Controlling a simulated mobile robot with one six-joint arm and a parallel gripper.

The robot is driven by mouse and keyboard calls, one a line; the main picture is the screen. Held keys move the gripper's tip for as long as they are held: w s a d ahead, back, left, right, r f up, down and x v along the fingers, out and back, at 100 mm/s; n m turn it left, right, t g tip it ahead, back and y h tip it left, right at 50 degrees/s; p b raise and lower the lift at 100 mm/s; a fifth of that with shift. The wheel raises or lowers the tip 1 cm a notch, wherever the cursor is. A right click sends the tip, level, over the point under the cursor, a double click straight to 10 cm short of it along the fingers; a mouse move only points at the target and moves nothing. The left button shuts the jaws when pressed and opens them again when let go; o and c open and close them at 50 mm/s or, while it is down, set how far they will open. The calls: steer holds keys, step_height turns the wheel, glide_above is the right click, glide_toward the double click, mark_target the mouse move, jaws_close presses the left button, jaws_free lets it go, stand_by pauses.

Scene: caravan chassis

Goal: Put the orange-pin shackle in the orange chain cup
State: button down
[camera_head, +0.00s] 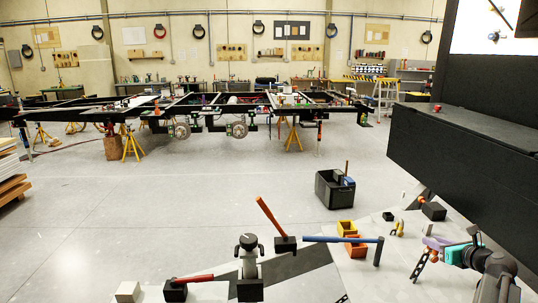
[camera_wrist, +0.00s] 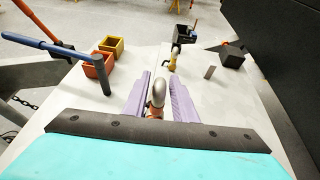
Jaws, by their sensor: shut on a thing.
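My gripper (camera_head: 432,246), with purple fingers, is at the right of the work surface in the head view. In the wrist view its fingers (camera_wrist: 156,98) are closed around the orange-pin shackle (camera_wrist: 158,92). The shackle's grey bow stands up between the fingers, with a bit of orange low down. The orange chain cup (camera_head: 355,247) is left of my gripper in the head view. It also shows in the wrist view (camera_wrist: 98,69), ahead and to the left, apart from the shackle. I cannot see inside it well.
A yellow cup (camera_head: 346,228) stands just behind the orange one. A blue-handled hammer (camera_head: 343,239) lies across close to the orange cup. A yellowish shackle (camera_wrist: 173,61) and a black block (camera_wrist: 231,56) are ahead. A large black box wall (camera_head: 470,160) rises at right.

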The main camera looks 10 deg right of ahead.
steer(key=a+f+n+g+y, duration=0.1)
steer(key=a+n+g+y, duration=0.1)
steer(key=a, duration=1.4)
steer(key=w+a+f+n+g+y, duration=0.1)
steer(key=a+n+y, duration=0.4)
steer(key=a, duration=1.2)
steer(key=w+a+f+n+g+y, duration=0.1)
steer(key=a+n+y, duration=0.3)
steer(key=a, duration=1.3)
steer(key=shift+f+g, duration=0.6)
steer(key=shift+g, duration=0.3)
steer(key=shift+w+d, duration=0.1)
steer(key=shift+w, duration=0.05)
steer(key=d+m+t+h+p, duration=0.2)
steer(key=d+m+t+h, duration=0.35)
steer(key=d, duration=2.25)
steer(key=s+d+m+h+p, duration=0.1)
steer(key=s+d+m+h, duration=0.2)
steer(key=s+d, duration=0.5)
steer(key=s+d+m+h+p, duration=0.1)
steer(key=s+d+m+h, duration=0.2)
steer(key=s+d, duration=0.6)
steer(key=d, duration=0.8)
steer(key=shift+s+d, duration=0.25)
steer(key=shift+d, duration=0.15)
